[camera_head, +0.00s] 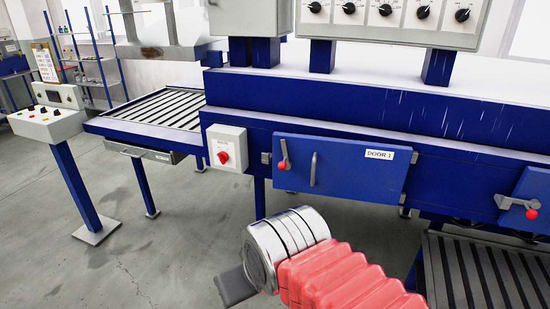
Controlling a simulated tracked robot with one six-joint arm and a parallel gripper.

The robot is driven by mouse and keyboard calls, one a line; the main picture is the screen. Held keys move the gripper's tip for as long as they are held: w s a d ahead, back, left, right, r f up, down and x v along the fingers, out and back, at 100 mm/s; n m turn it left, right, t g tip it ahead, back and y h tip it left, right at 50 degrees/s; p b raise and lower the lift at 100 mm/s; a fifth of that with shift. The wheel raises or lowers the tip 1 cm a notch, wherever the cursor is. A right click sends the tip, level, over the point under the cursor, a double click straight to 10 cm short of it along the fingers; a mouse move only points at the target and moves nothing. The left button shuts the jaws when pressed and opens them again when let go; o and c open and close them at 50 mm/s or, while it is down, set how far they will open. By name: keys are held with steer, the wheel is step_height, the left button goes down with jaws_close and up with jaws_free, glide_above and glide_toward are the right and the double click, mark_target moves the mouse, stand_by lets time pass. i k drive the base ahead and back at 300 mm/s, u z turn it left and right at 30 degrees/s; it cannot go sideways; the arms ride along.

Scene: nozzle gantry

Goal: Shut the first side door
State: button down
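The first side door (352,178) is a blue panel labelled "DOOR 1" on the side of the blue machine, right of centre. It has a grey bar handle (313,169) near its left end and a latch with a red knob (283,165) at its left edge. The panel sits close to the frame; I cannot tell whether it is fully shut or slightly ajar. My gripper (235,288) is low in the view, in front of and below the door, apart from it. Only a dark grey part of it shows past the steel wrist, so its opening is hidden.
A grey box with a red rotary switch (226,149) is left of the door. A second blue door (530,198) with a red knob is at the right edge. A slatted conveyor (490,278) is low right. A control stand (70,180) is left. Grey floor (150,245) is open at lower left.

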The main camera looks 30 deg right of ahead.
mark_target(376, 173)
steer(key=i, duration=0.85)
steer(key=u, duration=0.05)
